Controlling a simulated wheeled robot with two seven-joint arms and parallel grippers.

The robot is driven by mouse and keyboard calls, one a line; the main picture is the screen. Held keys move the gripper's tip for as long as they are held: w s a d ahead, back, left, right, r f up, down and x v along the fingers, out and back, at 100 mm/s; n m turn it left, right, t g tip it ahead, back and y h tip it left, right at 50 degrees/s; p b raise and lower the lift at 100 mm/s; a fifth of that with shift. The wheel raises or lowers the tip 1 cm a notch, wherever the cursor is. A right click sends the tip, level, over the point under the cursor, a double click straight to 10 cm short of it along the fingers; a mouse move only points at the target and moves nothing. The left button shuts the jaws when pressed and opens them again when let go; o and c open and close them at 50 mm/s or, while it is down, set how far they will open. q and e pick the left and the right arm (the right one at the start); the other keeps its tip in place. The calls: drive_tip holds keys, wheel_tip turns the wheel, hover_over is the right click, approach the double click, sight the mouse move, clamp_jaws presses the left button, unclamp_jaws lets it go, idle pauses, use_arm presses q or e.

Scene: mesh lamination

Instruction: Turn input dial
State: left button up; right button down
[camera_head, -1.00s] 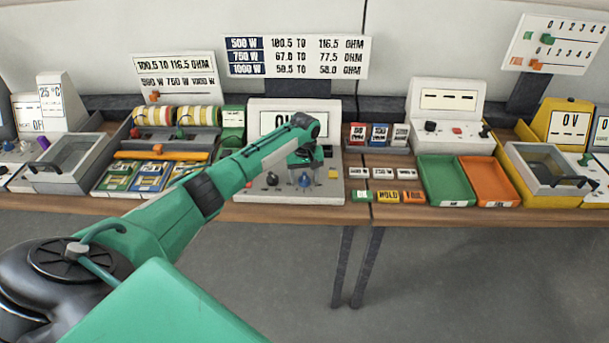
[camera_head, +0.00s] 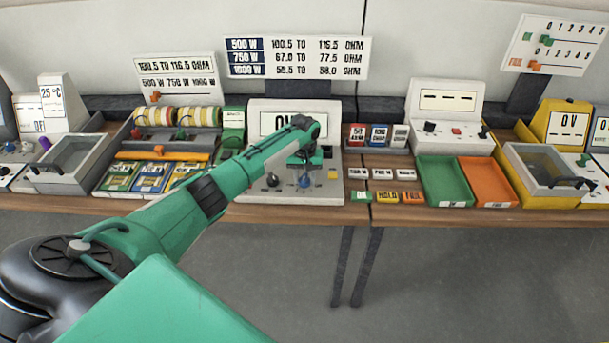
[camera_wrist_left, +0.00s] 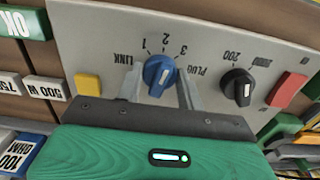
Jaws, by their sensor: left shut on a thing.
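The input dial is a blue knob (camera_wrist_left: 161,74) with a white pointer line, on a grey panel marked LINK, 1, 2, 3 and PLUG. In the wrist view its pointer lies tilted, its upper end toward the marks 2 and 3. My left gripper (camera_wrist_left: 160,88) has one finger on each side of the blue knob and is shut on it. In the head view the left gripper (camera_head: 304,178) is low over the front of the tester (camera_head: 255,192), at the blue knob. My right gripper is not in view.
A black knob (camera_wrist_left: 237,87) marked 200, a red button (camera_wrist_left: 287,89) and a yellow button (camera_wrist_left: 88,84) share the panel. The tester's display (camera_head: 288,120) is partly hidden by my arm. Green (camera_head: 445,180) and orange trays (camera_head: 488,180) stand to the right.

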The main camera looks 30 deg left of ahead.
sight(305, 176)
use_arm(q)
drive_tip(key=m+p, duration=0.1)
drive_tip(key=m, duration=0.2)
drive_tip(key=shift+r, duration=0.1)
drive_tip(key=shift+m+p, duration=0.35)
drive_tip(key=shift+m, duration=0.95)
drive_tip(key=shift+w, duration=0.1)
drive_tip(key=o, duration=1)
wheel_tip(305, 176, up, 14)
drive_tip(key=b, duration=0.3)
